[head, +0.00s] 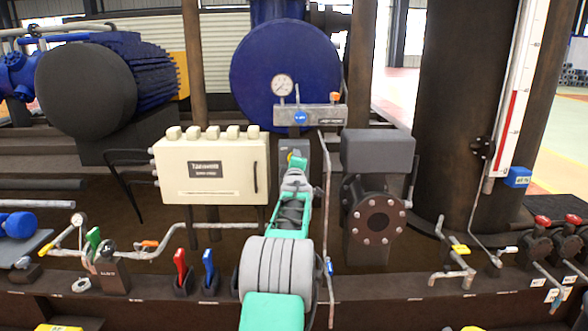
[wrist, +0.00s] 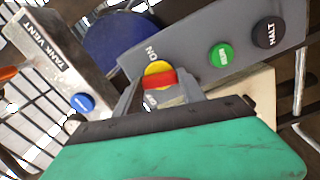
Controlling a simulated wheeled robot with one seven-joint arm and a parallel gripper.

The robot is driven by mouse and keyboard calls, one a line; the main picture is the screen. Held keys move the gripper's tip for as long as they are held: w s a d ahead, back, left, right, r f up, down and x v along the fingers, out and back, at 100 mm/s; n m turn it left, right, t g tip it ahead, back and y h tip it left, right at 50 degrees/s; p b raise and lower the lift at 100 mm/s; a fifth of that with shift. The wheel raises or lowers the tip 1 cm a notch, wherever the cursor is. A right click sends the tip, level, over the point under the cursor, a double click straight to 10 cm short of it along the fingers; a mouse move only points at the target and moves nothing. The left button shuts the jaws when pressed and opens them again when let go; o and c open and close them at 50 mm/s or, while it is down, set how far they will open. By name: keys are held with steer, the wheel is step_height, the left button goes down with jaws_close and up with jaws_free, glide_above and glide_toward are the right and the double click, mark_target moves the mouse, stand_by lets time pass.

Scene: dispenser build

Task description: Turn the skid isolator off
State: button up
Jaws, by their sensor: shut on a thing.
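The skid isolator is a rotary switch with a yellow round base and a red handle (wrist: 160,83) on a grey panel (wrist: 190,52). "ON" is printed above it in the wrist view, and a partly hidden label sits below it. The red handle lies nearly level across the yellow base in that view. My gripper (wrist: 161,90) has a finger on each side of the handle and is shut on it. In the head view my gripper (head: 294,165) reaches the grey panel (head: 305,150) right of the cream box, and hides most of the switch.
A TANK VENT plate (wrist: 52,58) with a blue button (wrist: 82,102) is close by. The cream box (head: 212,168) stands left; a thin pipe (head: 328,200) runs close on the right.

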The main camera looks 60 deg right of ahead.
steer(key=shift+f+n+b, duration=0.1)
steer(key=shift+n+b, duration=0.45)
steer(key=shift+n, duration=0.75)
steer(key=o, duration=1.4)
steer(key=shift+c, duration=0.2)
steer(key=v, duration=0.7)
steer(key=shift+s+a+p, duration=0.2)
steer(key=shift+a+p, duration=0.15)
steer(key=shift+p, duration=0.1)
